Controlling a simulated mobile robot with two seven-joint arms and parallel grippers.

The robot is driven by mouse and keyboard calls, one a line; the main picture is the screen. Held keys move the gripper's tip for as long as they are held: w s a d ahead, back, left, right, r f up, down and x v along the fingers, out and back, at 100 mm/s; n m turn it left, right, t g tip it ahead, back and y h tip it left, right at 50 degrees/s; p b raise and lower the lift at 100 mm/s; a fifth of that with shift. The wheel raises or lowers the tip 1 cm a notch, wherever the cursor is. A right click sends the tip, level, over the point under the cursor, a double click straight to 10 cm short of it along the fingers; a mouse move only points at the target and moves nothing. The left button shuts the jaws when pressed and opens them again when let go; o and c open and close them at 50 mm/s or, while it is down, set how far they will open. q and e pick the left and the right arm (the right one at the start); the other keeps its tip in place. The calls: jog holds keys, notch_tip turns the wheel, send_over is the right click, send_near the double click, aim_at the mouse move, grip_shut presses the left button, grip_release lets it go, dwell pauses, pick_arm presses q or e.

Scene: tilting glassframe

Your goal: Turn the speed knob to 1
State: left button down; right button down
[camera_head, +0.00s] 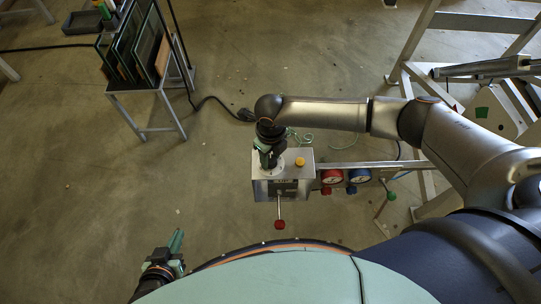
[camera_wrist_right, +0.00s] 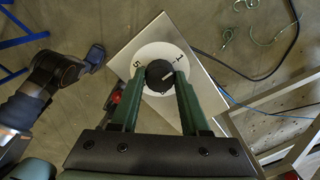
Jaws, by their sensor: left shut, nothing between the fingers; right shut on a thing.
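The speed knob (camera_wrist_right: 160,75) is black with a pale pointer mark and sits on a round white dial (camera_wrist_right: 158,49). The dial shows a 1 at upper right and a 5 at left; the pale mark seems to point to the upper right, towards the 1. My right gripper (camera_wrist_right: 160,80) has its green fingers shut on the knob, one on each side. In the head view my right gripper (camera_head: 268,158) reaches down to the top of the metal control box (camera_head: 265,187) and hides the knob. My left gripper (camera_head: 176,242) is shut and empty at lower left, away from the box.
A yellow button (camera_head: 300,162) is on the box top, and a red-ended lever (camera_head: 280,224) sticks out in front. Red (camera_head: 331,177) and blue (camera_head: 360,176) gauges hang to the right. A rack of glass panes (camera_head: 135,48) stands at upper left. Floor between is clear.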

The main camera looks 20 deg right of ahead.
aim_at(271, 160)
dwell(0.3)
jog(key=shift+c, duration=2)
grip_release()
notch_tip(271, 160, up, 13)
jog(key=shift+f+p, duration=0.2)
jog(key=shift+p, duration=0.25)
